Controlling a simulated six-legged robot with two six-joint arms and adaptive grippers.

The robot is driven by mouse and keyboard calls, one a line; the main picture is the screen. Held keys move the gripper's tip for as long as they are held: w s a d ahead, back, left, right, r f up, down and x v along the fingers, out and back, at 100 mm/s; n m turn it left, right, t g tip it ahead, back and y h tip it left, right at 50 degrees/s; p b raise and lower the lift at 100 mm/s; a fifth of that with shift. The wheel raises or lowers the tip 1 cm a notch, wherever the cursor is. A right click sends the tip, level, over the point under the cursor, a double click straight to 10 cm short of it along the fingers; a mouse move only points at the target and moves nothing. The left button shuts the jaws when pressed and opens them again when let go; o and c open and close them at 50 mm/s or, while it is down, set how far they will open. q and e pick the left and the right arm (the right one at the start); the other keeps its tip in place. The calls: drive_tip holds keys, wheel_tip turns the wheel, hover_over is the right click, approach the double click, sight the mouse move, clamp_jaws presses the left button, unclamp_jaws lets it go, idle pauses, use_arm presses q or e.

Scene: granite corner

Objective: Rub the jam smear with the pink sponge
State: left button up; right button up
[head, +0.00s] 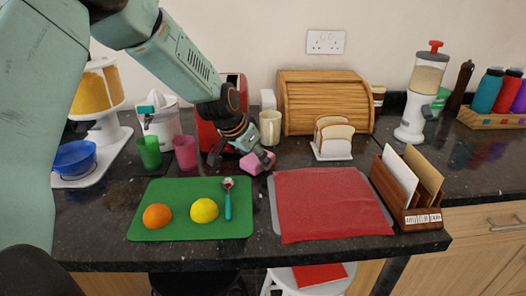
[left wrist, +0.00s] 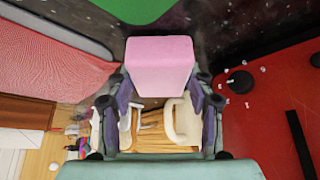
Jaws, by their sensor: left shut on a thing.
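The pink sponge (head: 258,163) is a small block between the fingers of my left gripper (head: 243,158), above the dark counter just behind the gap between the green board and the red mat. In the left wrist view the sponge (left wrist: 160,65) sits squarely between both fingers of my left gripper (left wrist: 160,100), which is shut on it. I cannot tell if the sponge touches the counter. I cannot make out the jam smear in either view. My right gripper is not in view.
The green board (head: 140,225) holds an orange, a lemon and a scoop. The red mat (head: 330,205) lies right of it. A toast rack (head: 333,150), a cream mug (head: 270,128), a red toaster (left wrist: 270,110) and a pink cup (head: 186,152) stand near the sponge.

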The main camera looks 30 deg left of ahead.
sight(242, 158)
use_arm(q)
drive_tip(key=shift+s+a+p, duration=0.3)
drive_tip(key=shift+a+p, duration=0.1)
drive_tip(key=shift+a, duration=0.15)
drive_tip(key=shift+s+a+p, duration=0.15)
drive_tip(key=shift+a+p, duration=0.05)
drive_tip(key=shift+p, duration=0.35)
drive_tip(key=shift+s+a+p, duration=0.2)
drive_tip(key=shift+a+p, duration=0.1)
drive_tip(key=shift+p, duration=0.4)
drive_tip(key=c, duration=0.3)
drive_tip(key=shift+s+a+f+p, duration=0.1)
drive_tip(key=shift+s+a+p, duration=0.05)
drive_tip(key=shift+a+p, duration=0.15)
drive_tip(key=shift+s+a, duration=0.75)
drive_tip(key=shift+s, duration=0.1)
drive_tip(key=shift+c, duration=0.2)
drive_tip(key=shift+w+d, duration=0.25)
drive_tip(key=shift+w+r+p, duration=0.2)
drive_tip(key=shift+r+p, duration=0.25)
drive_tip(key=shift+p, duration=0.35)
wheel_tip(242, 158, up, 4)
drive_tip(key=p, duration=0.3)
drive_tip(key=shift+p, duration=0.3)
drive_tip(key=shift+w+r+p, duration=0.1)
drive_tip(key=shift+r+p, duration=0.55)
drive_tip(key=shift+a, duration=0.1)
drive_tip(key=shift+f, duration=0.1)
